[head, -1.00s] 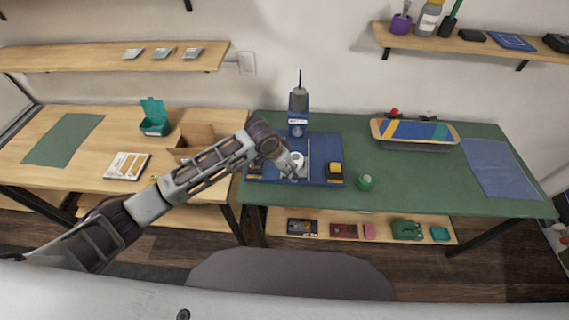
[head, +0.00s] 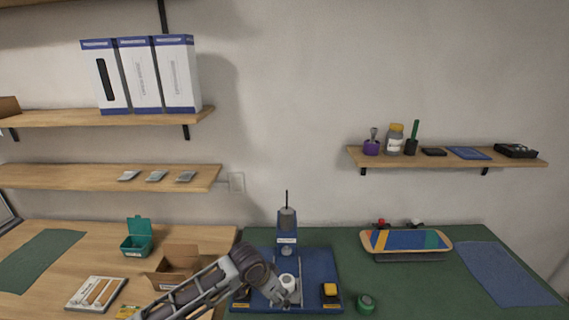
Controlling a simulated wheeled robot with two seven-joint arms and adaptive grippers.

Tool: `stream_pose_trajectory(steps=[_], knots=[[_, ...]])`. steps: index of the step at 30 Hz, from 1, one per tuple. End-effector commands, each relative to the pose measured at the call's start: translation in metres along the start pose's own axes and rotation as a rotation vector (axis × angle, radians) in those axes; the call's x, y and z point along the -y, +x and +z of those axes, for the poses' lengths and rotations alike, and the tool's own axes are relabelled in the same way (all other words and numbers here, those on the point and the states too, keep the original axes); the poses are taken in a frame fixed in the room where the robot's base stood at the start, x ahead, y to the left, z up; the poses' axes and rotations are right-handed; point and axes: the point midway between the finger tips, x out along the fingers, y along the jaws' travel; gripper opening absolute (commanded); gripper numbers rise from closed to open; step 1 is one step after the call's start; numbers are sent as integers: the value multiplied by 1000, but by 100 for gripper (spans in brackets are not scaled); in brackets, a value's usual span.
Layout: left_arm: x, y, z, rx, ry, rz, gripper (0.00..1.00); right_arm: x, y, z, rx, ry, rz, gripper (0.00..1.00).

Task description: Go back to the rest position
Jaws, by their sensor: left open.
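My left arm comes in from the bottom left in the head view. My left gripper (head: 287,296) is open over the blue base (head: 265,262) of the drill-press-like tool (head: 287,237) on the green-topped table. A small round white part (head: 288,282) shows right at the gripper; I cannot tell whether the fingers touch it. My right gripper does not show in the head view.
A yellow-black block (head: 330,291) sits on the base's right side, and a green round container (head: 366,303) stands just right of it. On the left wooden table are an open cardboard box (head: 172,266) and a teal box (head: 137,240).

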Motion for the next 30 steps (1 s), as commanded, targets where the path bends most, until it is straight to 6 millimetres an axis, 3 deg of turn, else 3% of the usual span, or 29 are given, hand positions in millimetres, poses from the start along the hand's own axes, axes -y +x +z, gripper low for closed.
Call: stream_pose_trajectory(steps=[15,30], knots=[[-45,-7,19,-58,-39,39,45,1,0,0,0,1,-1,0],[-62,-25,56,-100,-149,27,45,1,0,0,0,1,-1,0]])
